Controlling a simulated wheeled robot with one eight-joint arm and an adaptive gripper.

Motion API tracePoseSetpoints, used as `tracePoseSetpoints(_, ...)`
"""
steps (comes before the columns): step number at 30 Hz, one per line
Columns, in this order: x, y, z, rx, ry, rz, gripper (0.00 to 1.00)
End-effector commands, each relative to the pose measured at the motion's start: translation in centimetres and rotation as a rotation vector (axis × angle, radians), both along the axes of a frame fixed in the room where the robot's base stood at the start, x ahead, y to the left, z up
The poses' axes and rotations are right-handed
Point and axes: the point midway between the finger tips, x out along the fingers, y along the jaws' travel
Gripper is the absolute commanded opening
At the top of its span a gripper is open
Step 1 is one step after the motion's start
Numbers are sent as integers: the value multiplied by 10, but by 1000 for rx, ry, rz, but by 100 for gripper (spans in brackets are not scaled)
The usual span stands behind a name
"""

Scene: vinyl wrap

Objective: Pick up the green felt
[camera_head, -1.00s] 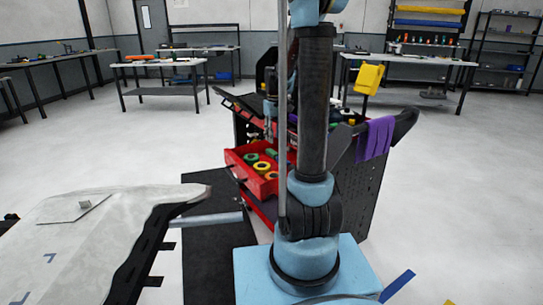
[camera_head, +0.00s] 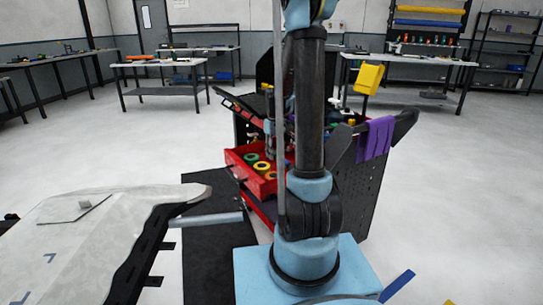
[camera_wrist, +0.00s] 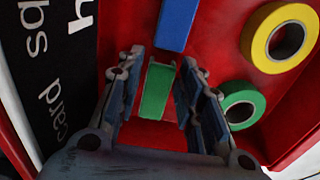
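The green felt (camera_wrist: 156,92), a small green rectangular piece, lies on the red drawer floor in the wrist view. My gripper (camera_wrist: 162,58) is open, with one finger on each side of the felt. The fingers look apart from it, though contact at the left side is hard to tell. In the head view the felt cannot be made out; my arm and gripper cover that part of the open red drawer (camera_head: 243,173).
A blue piece (camera_wrist: 178,24) lies just beyond the felt. A yellow tape roll (camera_wrist: 281,37) and a green tape roll (camera_wrist: 242,104) lie to the right. A black strip with white lettering (camera_wrist: 62,70) is at left. A purple cloth (camera_head: 376,138) hangs on the cart.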

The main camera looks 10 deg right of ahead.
Motion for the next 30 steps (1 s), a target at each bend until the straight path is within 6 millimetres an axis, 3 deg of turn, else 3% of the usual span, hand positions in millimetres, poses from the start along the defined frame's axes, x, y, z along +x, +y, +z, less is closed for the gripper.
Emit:
tracePoseSetpoints(4, 0, 0, 0, 0, 0, 0, 32)
tracePoseSetpoints(7, 0, 0, 0, 0, 0, 0, 15)
tracePoseSetpoints(22, -3, 1, 5, 0, 0, 0, 14)
tracePoseSetpoints(30, -4, 1, 40, 0, 0, 0, 14)
